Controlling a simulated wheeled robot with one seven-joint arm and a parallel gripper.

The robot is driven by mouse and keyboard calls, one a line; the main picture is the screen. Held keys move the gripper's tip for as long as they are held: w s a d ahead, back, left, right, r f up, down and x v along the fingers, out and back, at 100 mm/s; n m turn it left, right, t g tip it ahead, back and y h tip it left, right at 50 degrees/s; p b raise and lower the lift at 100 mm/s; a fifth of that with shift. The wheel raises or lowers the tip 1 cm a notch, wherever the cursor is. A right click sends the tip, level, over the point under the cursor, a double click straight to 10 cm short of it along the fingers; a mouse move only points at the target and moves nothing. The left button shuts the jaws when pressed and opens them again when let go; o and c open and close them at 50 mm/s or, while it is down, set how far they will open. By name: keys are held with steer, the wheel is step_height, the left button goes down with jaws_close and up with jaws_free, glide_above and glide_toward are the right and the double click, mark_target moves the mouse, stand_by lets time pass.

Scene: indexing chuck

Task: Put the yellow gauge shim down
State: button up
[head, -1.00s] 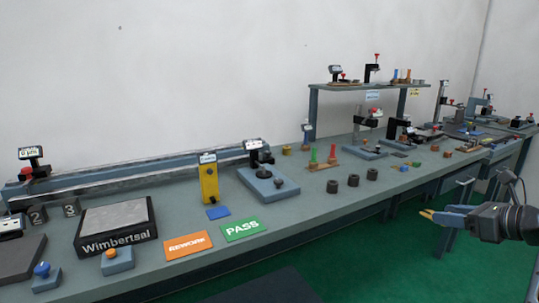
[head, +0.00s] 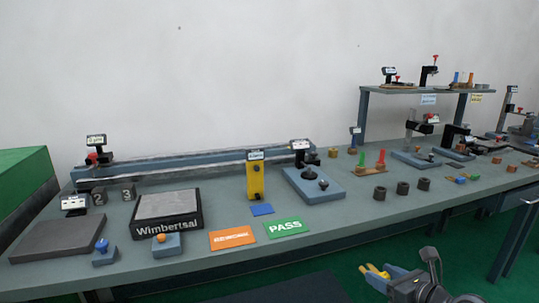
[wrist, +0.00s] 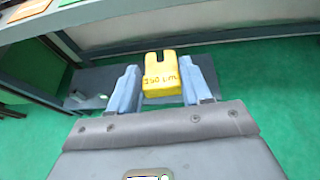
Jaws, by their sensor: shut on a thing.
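The yellow gauge shim (wrist: 162,76) is a small notched block with dark lettering, held between the two blue-grey fingers of my gripper (wrist: 163,88) in the wrist view. In the head view my gripper (head: 375,277) is at the lower right, in front of the bench and over the green floor. A bit of the yellow shim (head: 375,270) shows at its fingertips there. The shim touches nothing but the fingers.
The long grey bench (head: 340,222) carries an orange card (head: 232,238), a green PASS card (head: 286,227), a small blue plate (head: 262,210), a yellow upright gauge (head: 255,180) and several dark cylinders (head: 402,188). Bare bench top lies right of the PASS card.

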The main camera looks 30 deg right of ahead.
steer(key=w+a+f+n+y, duration=0.1)
steer(key=w+a+f, duration=0.15)
steer(key=a, duration=1.15)
steer(key=w+a+f+n+y, duration=0.1)
steer(key=w+a, duration=0.3)
steer(key=a, duration=0.9)
step_height(320, 180, down, 10)
steer(key=s, duration=0.2)
steer(key=shift+s+a+f, duration=0.15)
steer(key=shift+s+a, duration=0.2)
steer(key=shift+a, duration=0.1)
